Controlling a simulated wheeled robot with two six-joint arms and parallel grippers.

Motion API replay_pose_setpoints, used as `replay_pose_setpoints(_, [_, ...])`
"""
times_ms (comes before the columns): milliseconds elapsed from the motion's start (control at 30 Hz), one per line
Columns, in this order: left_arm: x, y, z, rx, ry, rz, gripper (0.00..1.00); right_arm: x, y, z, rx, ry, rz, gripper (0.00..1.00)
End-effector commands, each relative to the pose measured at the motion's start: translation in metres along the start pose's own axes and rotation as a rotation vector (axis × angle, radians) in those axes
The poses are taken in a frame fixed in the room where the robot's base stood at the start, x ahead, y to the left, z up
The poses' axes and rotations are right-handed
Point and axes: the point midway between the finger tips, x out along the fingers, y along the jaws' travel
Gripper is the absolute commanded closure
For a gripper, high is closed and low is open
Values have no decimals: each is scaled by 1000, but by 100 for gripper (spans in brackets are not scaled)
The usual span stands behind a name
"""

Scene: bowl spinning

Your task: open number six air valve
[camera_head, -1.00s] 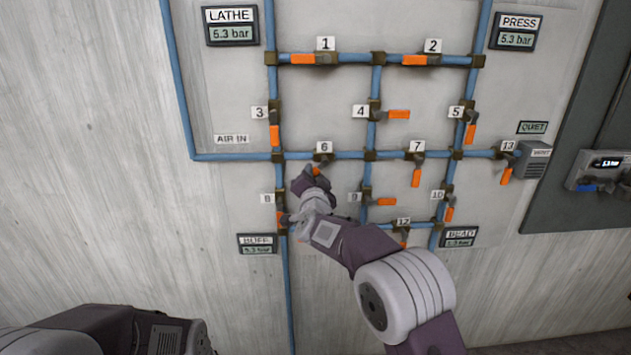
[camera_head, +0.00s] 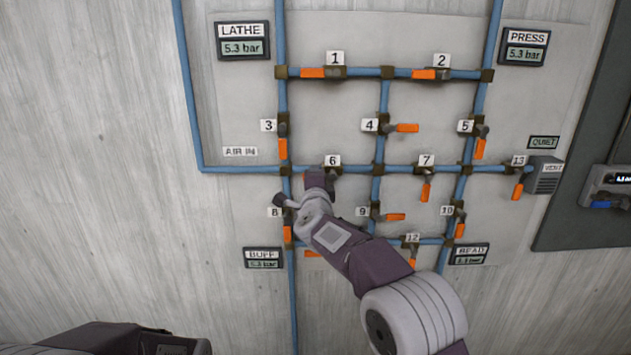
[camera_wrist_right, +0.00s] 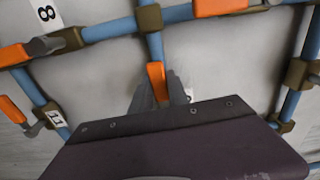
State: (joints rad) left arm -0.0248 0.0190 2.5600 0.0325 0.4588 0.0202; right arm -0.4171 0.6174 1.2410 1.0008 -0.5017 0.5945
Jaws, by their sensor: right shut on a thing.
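The number six valve sits on the horizontal blue pipe, under its white label "6" (camera_head: 332,160). My right gripper (camera_head: 317,184) is at this valve, just below the label, and hides its handle in the head view. In the right wrist view my right gripper's grey fingers (camera_wrist_right: 157,94) are shut around an orange handle (camera_wrist_right: 156,76), which sticks out between them toward a brass fitting (camera_wrist_right: 148,18). My left gripper is not in view; only part of my left arm shows at the lower left.
Valve 8's label (camera_head: 275,212) and valve 9's handle (camera_head: 395,217) are close on either side of my right forearm. Valve 7's handle (camera_head: 426,193) hangs down to the right. The LATHE (camera_head: 241,42) and PRESS (camera_head: 525,47) gauges read 5.3 bar.

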Motion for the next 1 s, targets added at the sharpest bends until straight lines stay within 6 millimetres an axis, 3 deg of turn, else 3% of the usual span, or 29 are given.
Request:
replay_pose_setpoints(667, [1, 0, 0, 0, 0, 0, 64, 0, -3, 0, 57, 0, -1, 100])
replay_pose_setpoints(700, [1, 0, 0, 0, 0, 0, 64, 0, -3, 0, 57, 0, -1, 72])
replay_pose_setpoints(767, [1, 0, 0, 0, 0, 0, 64, 0, -3, 0, 56, 0, -1, 58])
replay_pose_setpoints(1000, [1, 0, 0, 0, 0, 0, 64, 0, -3, 0, 53, 0, 0, 58])
